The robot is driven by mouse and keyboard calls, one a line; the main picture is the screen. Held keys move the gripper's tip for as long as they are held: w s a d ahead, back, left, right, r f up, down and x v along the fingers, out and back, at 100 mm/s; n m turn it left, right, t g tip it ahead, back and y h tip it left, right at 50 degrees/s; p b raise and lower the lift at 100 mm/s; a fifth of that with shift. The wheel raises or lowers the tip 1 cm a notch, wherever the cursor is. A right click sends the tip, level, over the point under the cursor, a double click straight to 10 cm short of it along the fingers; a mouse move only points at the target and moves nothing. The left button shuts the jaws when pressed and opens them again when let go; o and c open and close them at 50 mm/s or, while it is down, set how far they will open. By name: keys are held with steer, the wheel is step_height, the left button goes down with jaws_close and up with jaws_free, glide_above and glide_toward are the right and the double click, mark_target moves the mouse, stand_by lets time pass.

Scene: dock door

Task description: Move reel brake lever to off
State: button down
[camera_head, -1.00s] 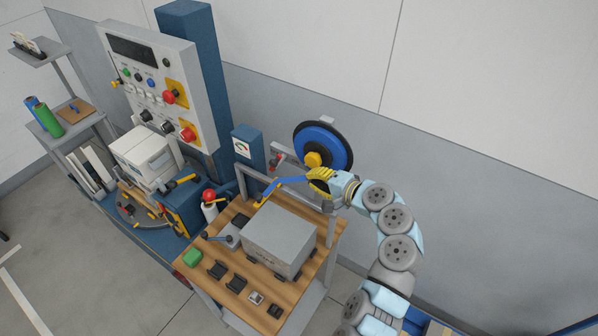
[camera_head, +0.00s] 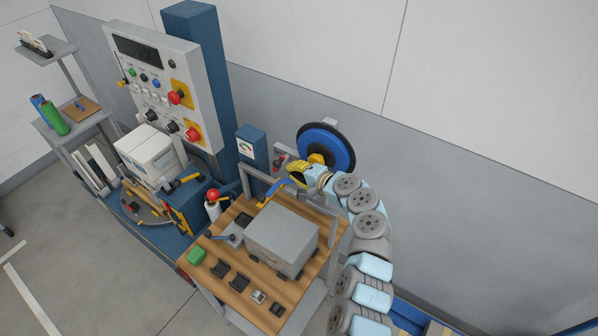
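The blue and black reel (camera_head: 325,147) with its yellow hub (camera_head: 316,159) is by the wall, behind the wooden bench. A grey bracket with a small red-tipped part (camera_head: 281,160) is left of the reel. A blue bar (camera_head: 281,186) with a yellow end slopes down-left over the back of the bench. I cannot tell which of these parts is the reel brake lever, or its setting. My yellow-and-black gripper (camera_head: 295,172) is in front of and left of the reel hub, by the blue bar's upper end. Its fingers are too small to judge, and contact is unclear.
A grey box (camera_head: 282,237) sits on the wooden bench (camera_head: 242,275), beside a metal frame (camera_head: 249,184). A red-knobbed lever (camera_head: 213,195) and a blue post with a gauge (camera_head: 250,147) stand left. A control panel (camera_head: 163,80) is farther left. Open wall lies right.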

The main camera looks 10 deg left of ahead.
mark_target(276, 167)
steer(key=shift+x, duration=1.85)
steer(key=shift+w, duration=0.1)
steer(key=shift+a+r, duration=0.15)
steer(key=shift+w+r, duration=0.1)
